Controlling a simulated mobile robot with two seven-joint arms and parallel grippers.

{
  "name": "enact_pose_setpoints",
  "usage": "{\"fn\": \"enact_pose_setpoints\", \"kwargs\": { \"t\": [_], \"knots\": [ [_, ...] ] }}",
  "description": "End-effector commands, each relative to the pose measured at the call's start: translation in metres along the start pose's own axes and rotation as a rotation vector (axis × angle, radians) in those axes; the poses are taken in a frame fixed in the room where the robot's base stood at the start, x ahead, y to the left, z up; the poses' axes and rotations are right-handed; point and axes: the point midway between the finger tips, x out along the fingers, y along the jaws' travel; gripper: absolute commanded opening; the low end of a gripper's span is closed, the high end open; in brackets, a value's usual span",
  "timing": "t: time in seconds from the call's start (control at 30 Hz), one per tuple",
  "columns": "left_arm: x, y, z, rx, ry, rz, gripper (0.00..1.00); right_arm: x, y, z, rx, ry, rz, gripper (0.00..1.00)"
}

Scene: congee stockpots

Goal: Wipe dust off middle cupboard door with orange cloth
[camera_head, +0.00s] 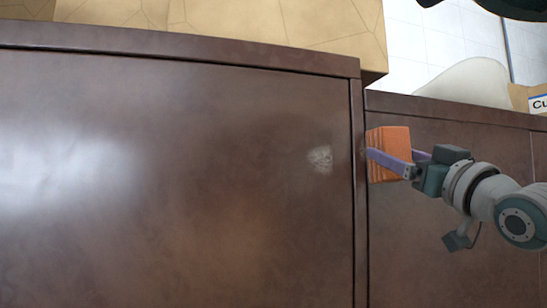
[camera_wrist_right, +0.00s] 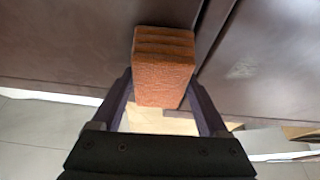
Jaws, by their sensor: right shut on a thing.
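My right gripper (camera_head: 393,158) is shut on the folded orange cloth (camera_head: 389,142), which looks like a thick ridged block. It holds the cloth near the gap at the right edge of the large brown cupboard door (camera_head: 230,190). A pale dust patch (camera_head: 320,158) shows on that door, left of the cloth and apart from it. In the right wrist view the cloth (camera_wrist_right: 164,66) sits between the two purple fingers, close to the brown door surface; I cannot tell if it touches. My left gripper is not in view.
Another brown door (camera_head: 420,240) lies to the right, past a dark vertical gap. A tan countertop (camera_head: 220,20) runs along the top. A white rounded object (camera_head: 470,82) and a cardboard box (camera_head: 525,100) with a label stand at the upper right.

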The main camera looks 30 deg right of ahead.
Motion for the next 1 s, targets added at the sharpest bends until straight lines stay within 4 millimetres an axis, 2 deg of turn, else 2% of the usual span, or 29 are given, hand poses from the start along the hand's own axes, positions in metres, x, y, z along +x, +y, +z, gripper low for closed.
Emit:
{"fn": "enact_pose_setpoints", "kwargs": {
  "t": [0.3, 0.57, 0.8, 1.0],
  "knots": [
    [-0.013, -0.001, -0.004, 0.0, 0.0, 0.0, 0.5, 0.0, -0.03, -0.004, 0.003, 0.001, -0.004, 0.33],
    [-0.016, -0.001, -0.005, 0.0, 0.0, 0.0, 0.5, 0.0, -0.041, -0.004, 0.003, 0.003, -0.003, 0.32],
    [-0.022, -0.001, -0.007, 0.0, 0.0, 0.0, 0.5, 0.002, -0.063, -0.005, 0.004, 0.002, -0.003, 0.32],
    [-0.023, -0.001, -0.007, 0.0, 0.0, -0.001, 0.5, 0.003, -0.072, -0.004, 0.002, 0.001, -0.005, 0.32]
  ]
}}
